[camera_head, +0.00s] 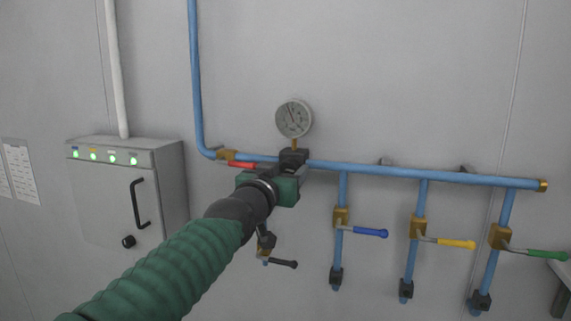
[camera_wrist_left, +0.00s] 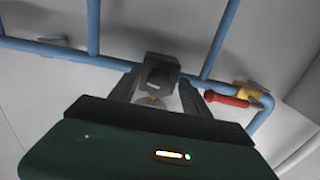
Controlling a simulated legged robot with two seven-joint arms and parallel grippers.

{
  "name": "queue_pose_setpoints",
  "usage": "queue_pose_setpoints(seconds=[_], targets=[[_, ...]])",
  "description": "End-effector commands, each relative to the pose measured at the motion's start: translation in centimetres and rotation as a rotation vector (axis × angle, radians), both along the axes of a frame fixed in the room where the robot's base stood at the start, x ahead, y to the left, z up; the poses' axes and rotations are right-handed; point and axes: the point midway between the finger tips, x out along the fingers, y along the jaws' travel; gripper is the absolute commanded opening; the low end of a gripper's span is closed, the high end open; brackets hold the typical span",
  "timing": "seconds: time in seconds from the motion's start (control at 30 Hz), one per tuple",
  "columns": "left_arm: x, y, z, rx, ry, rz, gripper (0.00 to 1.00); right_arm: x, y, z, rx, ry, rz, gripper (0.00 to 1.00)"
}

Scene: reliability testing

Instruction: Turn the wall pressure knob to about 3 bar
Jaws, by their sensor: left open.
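The round pressure gauge (camera_head: 294,118) stands above the blue pipe on a brass stem. Its needle points up and slightly left; the scale is too small to read. A dark block (camera_head: 293,156), which looks like the pressure knob or its body, sits at the pipe under the gauge. My right gripper is not in view.
A red-handled valve (camera_head: 242,165) is close left of my left gripper. Blue (camera_head: 370,232), yellow (camera_head: 456,244) and green (camera_head: 546,255) valve handles hang on branches to the right. A black handle (camera_head: 283,263) is below. A grey cabinet (camera_head: 125,190) stands left.

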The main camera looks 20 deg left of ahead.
Motion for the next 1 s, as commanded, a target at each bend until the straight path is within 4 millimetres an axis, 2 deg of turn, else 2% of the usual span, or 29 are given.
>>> queue_pose_setpoints(seconds=[0.1,0.5,0.67,0.87,1.0], targets=[[-0.01,0.01,-0.06,0.0,0.0,0.0,0.53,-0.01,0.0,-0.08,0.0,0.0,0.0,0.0],[-0.08,-0.02,0.01,-0.001,0.0,0.0,0.01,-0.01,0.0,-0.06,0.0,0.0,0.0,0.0],[-0.09,-0.03,-0.07,-0.032,0.001,0.0,0.0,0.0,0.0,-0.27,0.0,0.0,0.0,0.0],[-0.12,-0.15,-0.01,-0.286,0.01,-0.002,0.0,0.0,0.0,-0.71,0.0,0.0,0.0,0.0],[-0.11,-0.04,0.06,-0.345,0.012,0.0,0.0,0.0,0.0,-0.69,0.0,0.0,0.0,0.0]])
